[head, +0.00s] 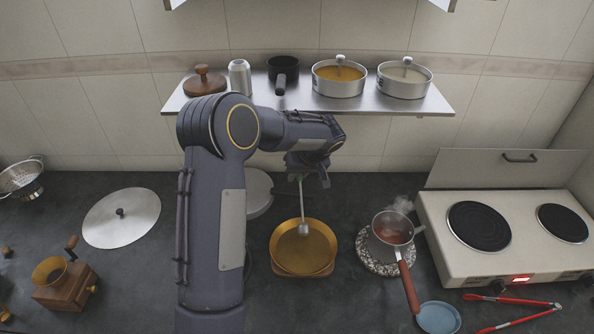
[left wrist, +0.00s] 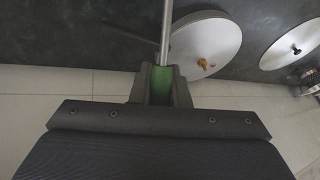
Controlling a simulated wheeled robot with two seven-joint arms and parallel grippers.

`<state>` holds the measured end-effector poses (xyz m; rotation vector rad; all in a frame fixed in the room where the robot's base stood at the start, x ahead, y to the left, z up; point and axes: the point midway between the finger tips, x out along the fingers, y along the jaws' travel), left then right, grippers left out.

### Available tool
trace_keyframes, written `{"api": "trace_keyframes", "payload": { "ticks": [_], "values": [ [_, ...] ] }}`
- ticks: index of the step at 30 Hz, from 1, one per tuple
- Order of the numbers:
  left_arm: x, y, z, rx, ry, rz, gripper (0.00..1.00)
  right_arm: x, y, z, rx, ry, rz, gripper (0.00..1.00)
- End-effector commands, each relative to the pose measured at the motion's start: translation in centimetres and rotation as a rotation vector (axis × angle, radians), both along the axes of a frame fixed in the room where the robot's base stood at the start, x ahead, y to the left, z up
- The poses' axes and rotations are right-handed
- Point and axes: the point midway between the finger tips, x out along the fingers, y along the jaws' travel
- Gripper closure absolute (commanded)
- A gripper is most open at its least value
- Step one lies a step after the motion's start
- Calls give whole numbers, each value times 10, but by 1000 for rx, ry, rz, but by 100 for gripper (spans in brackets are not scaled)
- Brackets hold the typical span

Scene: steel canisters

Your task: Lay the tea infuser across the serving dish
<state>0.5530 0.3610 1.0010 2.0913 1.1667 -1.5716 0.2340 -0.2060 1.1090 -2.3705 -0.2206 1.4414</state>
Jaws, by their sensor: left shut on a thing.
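The tea infuser (head: 304,228) has a thin steel rod and a small grey round head at its lower end. My left gripper (head: 302,177) is shut on its green handle and holds it hanging nearly upright. The rod and green handle (left wrist: 162,80) also show between the fingers in the left wrist view. The serving dish (head: 302,260) is a round golden dish on a wooden base on the dark counter. In the head view the infuser's head overlaps the far part of the dish; I cannot tell whether it touches. My right gripper is not in view.
A steaming saucepan (head: 391,231) stands on a patterned mat right of the dish. A round lid (head: 258,190) lies behind my arm, another lid (head: 122,216) further left. A wooden grinder (head: 64,284) stands front left, a hotplate (head: 510,230) right. A shelf (head: 320,105) with pots hangs above.

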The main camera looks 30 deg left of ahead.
Motion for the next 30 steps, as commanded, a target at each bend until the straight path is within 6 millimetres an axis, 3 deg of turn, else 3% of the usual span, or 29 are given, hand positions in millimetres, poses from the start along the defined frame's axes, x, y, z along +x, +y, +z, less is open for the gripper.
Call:
{"api": "trace_keyframes", "payload": {
  "ticks": [6,15,29,30],
  "values": [
    [0,0,-30,-1,1,-1,100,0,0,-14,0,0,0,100],
    [0,0,-58,-1,0,-1,100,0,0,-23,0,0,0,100],
    [0,0,-65,-1,-1,0,100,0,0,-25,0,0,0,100],
    [0,0,-65,-1,-1,0,84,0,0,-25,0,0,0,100]
  ]
}}
